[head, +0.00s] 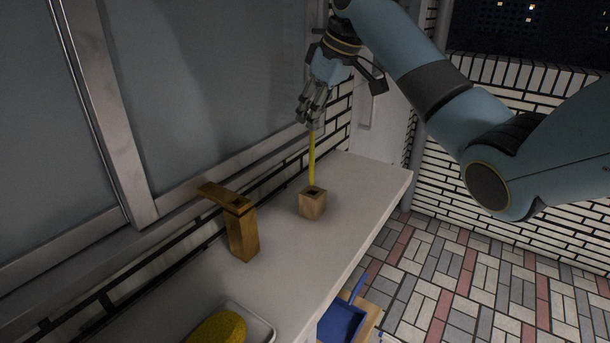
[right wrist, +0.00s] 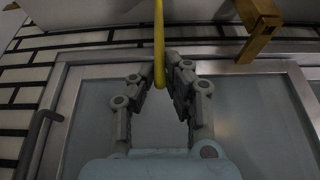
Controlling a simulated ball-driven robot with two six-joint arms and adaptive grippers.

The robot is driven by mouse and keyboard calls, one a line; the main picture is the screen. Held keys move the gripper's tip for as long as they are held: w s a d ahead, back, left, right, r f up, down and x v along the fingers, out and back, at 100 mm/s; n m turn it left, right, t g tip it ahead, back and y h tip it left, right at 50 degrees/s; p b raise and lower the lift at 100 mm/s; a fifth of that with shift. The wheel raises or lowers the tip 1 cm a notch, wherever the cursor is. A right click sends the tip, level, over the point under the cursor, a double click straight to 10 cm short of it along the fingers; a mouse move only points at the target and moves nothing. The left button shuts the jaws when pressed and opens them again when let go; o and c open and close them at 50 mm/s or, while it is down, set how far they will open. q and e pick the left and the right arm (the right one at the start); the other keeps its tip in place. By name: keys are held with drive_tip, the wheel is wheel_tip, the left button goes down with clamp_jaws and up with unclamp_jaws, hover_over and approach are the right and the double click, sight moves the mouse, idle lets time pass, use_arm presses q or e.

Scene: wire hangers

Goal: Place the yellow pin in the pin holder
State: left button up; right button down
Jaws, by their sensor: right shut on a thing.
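My right gripper (head: 309,116) is shut on the yellow pin (head: 312,160), which hangs upright below its fingertips. The pin also shows between the fingers in the right wrist view (right wrist: 159,45). The pin holder (head: 312,203) is a small wooden block with a dark square hole in its top, standing on the white counter. The pin's lower end shows right at the back of the hole in the head view; I cannot tell whether it is inside or just above it. My right gripper (right wrist: 167,75) is well above the block. My left gripper is not in view.
A brown wooden post with an arm (head: 243,230) stands on the counter (head: 353,183), left of the holder. A tray (head: 262,329) with a yellow sponge (head: 218,329) lies at the front. A blue dustpan-like thing (head: 342,319) is below the counter edge. A glass panel wall runs behind.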

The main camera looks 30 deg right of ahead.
sight(313, 143)
drive_tip(key=f, duration=0.3)
drive_tip(key=shift+s+f, duration=0.3)
drive_tip(key=shift+s, duration=0.05)
wheel_tip(313, 143, down, 2)
drive_tip(key=shift+w+f+p, duration=0.15)
drive_tip(key=shift+f+p, duration=0.1)
drive_tip(key=shift+p, duration=0.2)
drive_tip(key=shift+f, duration=0.65)
drive_tip(key=c, duration=1.8)
unclamp_jaws()
drive_tip(key=shift+f, duration=0.1)
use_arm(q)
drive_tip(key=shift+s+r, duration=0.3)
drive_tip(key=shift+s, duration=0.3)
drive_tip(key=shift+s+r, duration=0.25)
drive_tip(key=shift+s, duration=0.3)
use_arm(e)
drive_tip(key=o, duration=0.4)
drive_tip(key=shift+o, duration=0.2)
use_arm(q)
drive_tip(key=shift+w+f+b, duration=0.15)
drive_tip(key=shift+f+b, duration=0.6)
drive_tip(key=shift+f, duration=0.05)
use_arm(e)
drive_tip(key=v, duration=1.2)
